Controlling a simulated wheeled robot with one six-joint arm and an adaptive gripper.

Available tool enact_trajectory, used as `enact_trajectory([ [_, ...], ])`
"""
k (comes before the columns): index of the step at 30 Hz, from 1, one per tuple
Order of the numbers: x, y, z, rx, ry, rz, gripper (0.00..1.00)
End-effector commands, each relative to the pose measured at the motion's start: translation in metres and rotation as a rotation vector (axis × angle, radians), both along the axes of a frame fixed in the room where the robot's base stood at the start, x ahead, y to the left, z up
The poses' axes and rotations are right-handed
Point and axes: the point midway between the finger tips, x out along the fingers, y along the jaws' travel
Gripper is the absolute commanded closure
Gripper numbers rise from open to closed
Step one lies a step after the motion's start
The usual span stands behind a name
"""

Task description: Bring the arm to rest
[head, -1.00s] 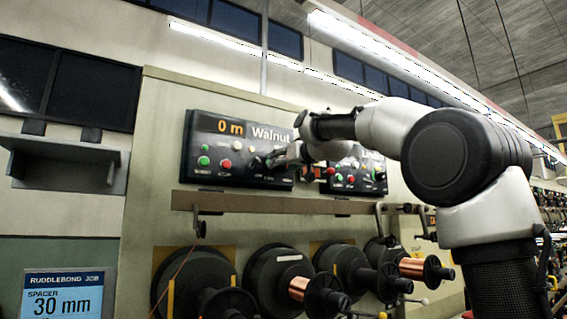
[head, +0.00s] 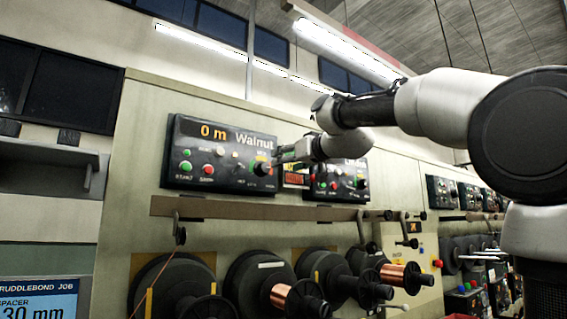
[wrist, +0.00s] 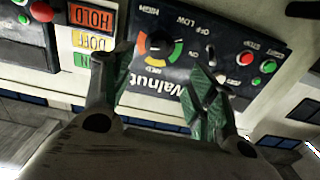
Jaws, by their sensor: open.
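My gripper (wrist: 165,95) is open in the wrist view, with its two green-padded fingers apart and nothing between them. The Walnut control panel (wrist: 195,50) lies beyond the fingertips, upside down in that view, with a dial coloured red, orange and green. In the head view my gripper (head: 283,155) is small and reaches toward the right end of the Walnut panel (head: 205,165), whose display reads 0 m. I cannot tell whether a fingertip touches the panel. My arm (head: 440,105) stretches across from the right.
A second panel (head: 340,182) stands right of the Walnut one. A long ledge (head: 240,210) runs below, above several spools (head: 250,280). A job screen (head: 35,300) is at lower left, and a shelf (head: 45,152) is above it. More panels (head: 440,193) line the right.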

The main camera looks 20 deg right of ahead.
Motion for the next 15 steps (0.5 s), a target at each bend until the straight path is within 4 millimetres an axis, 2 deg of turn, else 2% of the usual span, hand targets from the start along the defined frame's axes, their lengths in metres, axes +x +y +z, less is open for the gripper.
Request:
enact_trajectory([
  [13, 0.0, 0.0001, -0.0005, 0.0, 0.001, 0.0, 0.42],
  [15, -0.003, -0.0009, -0.0078, -0.005, 0.018, 0.0, 0.42],
])
